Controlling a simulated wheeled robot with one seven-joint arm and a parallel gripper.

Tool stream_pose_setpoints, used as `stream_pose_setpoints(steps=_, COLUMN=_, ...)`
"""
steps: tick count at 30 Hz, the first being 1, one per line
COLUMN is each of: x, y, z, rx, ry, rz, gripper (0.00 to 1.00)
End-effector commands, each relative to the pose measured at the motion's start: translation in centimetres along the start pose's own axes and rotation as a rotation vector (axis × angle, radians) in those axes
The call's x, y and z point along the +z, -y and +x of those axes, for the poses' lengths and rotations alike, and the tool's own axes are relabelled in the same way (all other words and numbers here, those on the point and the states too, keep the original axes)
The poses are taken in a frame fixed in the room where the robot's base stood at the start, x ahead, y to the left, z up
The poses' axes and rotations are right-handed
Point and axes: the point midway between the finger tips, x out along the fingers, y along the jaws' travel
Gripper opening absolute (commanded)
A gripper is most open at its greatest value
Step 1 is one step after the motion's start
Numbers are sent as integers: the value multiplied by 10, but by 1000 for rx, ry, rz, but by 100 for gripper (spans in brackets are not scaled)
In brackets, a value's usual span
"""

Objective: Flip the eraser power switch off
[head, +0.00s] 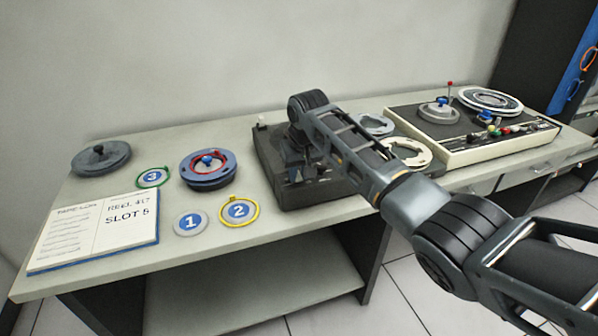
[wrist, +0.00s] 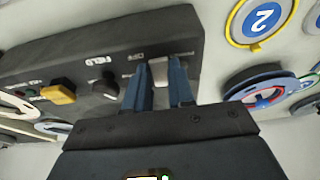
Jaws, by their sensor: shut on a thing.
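The eraser (head: 270,160) is a dark box on the table in the head view, partly behind my arm. In the wrist view its dark front panel (wrist: 60,62) shows a light metal switch plate (wrist: 186,62) near its right end, with an OFF label beside it. My gripper (wrist: 160,75) is at this plate, its two blue-grey fingers shut around the power switch. The lever itself is mostly hidden between the fingers, so its position cannot be told. In the head view my gripper (head: 306,168) is small and dark against the eraser.
A black FIELD knob (wrist: 105,86) and a yellow button (wrist: 58,94) sit along the same panel. Numbered disc 2 (head: 239,211), disc 1 (head: 190,222) and a blue-grey reel (head: 207,172) lie left of the eraser. A tape deck (head: 470,150) stands to the right.

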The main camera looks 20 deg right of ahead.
Motion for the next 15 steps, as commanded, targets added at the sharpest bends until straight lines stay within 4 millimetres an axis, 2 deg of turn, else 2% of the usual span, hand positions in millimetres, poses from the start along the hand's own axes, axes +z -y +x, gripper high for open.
stream_pose_setpoints(steps=15, x=-10, y=-2, z=7, rx=5, ry=256, rz=2, gripper=0)
